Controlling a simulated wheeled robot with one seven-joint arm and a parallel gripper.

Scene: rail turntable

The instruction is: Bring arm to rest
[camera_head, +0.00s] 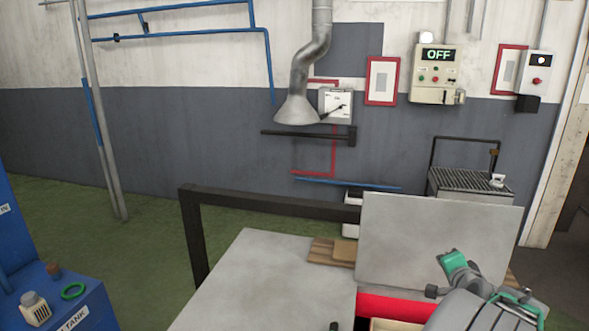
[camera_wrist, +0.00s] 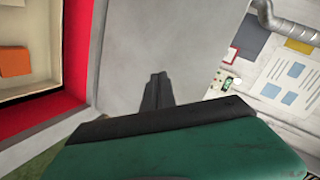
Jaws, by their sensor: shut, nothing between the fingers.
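My arm (camera_head: 490,300) reaches in from the lower right of the head view, with grey links and green parts. My gripper (camera_wrist: 158,80) shows in the wrist view as two dark fingers pressed together, empty. Behind the fingertips is a plain grey panel; I cannot tell whether they touch it. In the head view the arm is in front of an upright grey panel (camera_head: 440,235) and over a red-edged box (camera_head: 395,306). The gripper's fingers are hard to make out there.
A grey tabletop (camera_head: 270,285) with a dark frame (camera_head: 190,235) fills the lower middle. A blue tank unit (camera_head: 50,285) stands at the left. A control box (camera_head: 436,75) reading OFF hangs on the wall. Green floor (camera_head: 150,255) is clear at the left.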

